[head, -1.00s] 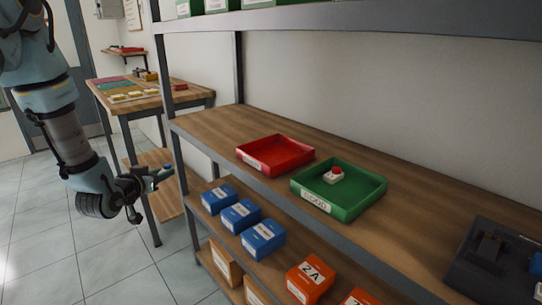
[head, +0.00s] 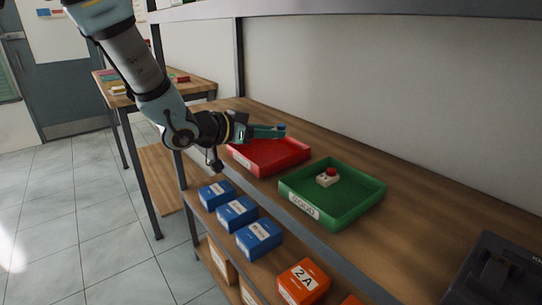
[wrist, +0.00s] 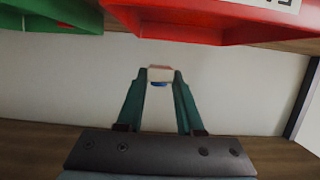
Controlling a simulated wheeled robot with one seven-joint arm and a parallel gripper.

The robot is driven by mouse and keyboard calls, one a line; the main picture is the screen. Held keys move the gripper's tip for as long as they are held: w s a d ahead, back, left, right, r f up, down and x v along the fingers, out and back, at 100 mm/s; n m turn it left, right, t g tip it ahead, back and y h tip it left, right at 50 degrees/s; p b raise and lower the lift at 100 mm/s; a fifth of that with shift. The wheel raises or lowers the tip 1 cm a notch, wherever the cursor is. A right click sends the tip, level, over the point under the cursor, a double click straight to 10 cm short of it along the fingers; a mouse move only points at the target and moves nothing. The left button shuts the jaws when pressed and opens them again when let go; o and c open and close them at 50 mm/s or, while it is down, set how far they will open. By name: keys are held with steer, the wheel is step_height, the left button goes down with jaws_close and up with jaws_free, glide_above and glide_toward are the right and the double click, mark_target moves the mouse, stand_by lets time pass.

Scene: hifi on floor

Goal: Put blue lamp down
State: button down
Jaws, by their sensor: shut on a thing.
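My gripper (head: 277,132) is shut on the small blue lamp (head: 282,127), which shows as a bit of blue at the fingertips. In the wrist view, the lamp's pale body and blue part (wrist: 159,84) sit between the two green fingertips (wrist: 160,76). The gripper reaches in over the red tray (head: 262,165) on the wooden shelf, and in the head view the lamp appears near the tray's back right edge. The lamp looks held above the shelf; its exact height is hard to tell.
A green tray (head: 352,208) beside the red one holds a white block with a red top (head: 328,176). A dark device (head: 497,272) stands at the shelf's right end. Blue boxes (head: 260,238) and orange boxes (head: 304,280) are on the shelf below. A metal upright (head: 239,70) stands behind.

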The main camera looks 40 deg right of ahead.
mark_target(268, 162)
step_height(268, 162, down, 7)
steer(key=shift+r, duration=0.1)
stand_by(0.3)
steer(key=shift+s+a+f+b, duration=0.1)
steer(key=shift+a+f+b, duration=0.1)
steer(key=shift+f, duration=0.25)
steer(key=shift+a+f+b, duration=0.15)
steer(key=shift+f, duration=0.3)
steer(key=c, duration=0.6)
jaws_free()
steer(key=shift+o, duration=0.3)
steer(key=shift+r, duration=0.15)
steer(key=r+v, duration=0.1)
steer(key=v, duration=1)
steer(key=shift+a+r, duration=0.2)
steer(key=shift+r, duration=0.15)
